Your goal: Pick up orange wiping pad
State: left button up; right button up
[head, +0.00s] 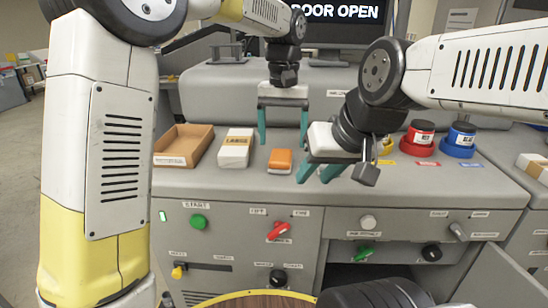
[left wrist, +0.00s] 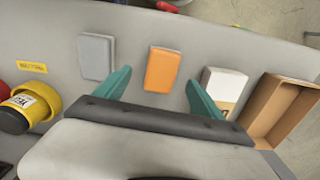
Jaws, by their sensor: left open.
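The orange wiping pad (head: 280,161) lies flat on the grey console top, right of the white box. It also shows in the left wrist view (left wrist: 161,69), between and apart from the two teal fingers. My left gripper (head: 283,140) points down over the console just behind the pad in the head view. It is open and empty, and its fingers (left wrist: 158,84) stand wider than the pad. My right gripper (head: 318,176) is right of the pad, with its teal fingers apart and nothing visible between them. A grey pad (left wrist: 97,56) lies beside the orange one in the left wrist view.
A cardboard tray (head: 184,145) and a white-and-tan labelled box (head: 236,148) stand left of the pad. Red (head: 420,138) and blue (head: 460,140) jars stand at the right, with a yellow one (head: 386,148) partly hidden. Knobs line the console front. A screen reads "DOOR OPEN".

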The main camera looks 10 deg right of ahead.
aim_at(280, 156)
pick_arm(q)
jog(key=f, duration=0.6)
jog(key=shift+a, duration=0.2)
jog(key=c, duration=1.5)
notch_tip(280, 156, up, 10)
jog(key=o, duration=0.8)
jog(key=c, duration=0.6)
